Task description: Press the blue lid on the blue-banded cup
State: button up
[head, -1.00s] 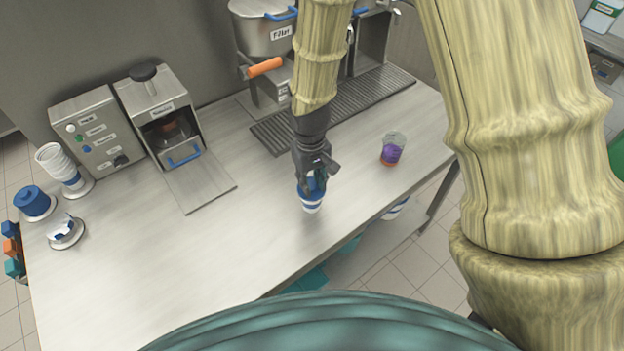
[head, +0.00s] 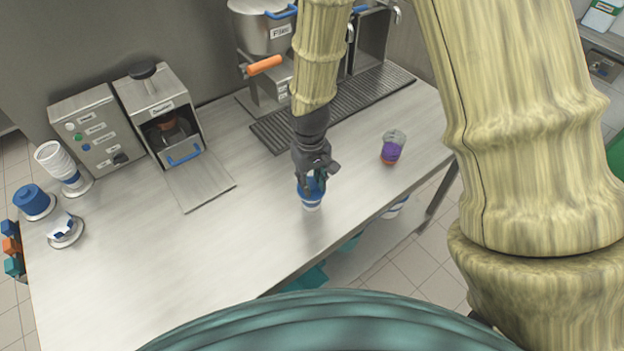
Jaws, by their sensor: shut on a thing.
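The blue-banded cup (head: 311,203) stands upright on the steel counter, white with a blue band. The blue lid (head: 318,184) is at the cup's top, partly hidden by my gripper. My gripper (head: 311,183) points down over the cup and is shut on the blue lid. The lid looks to be at the cup's rim, but I cannot tell whether it is seated. A stack of blue lids (head: 32,199) stands at the far left of the counter.
A clear cup with purple contents (head: 392,148) stands to the right. Cup stacks (head: 56,162), a sealing machine (head: 165,125) and a button panel (head: 95,133) are at the left. A drip grate (head: 340,108) lies behind. The front middle counter is clear.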

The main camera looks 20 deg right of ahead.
jog(key=o, duration=0.8)
jog(key=shift+o, duration=0.2)
notch_tip(320, 180, up, 12)
jog(key=shift+a, duration=0.15)
dwell(0.3)
jog(key=shift+f, duration=0.1)
dwell(0.4)
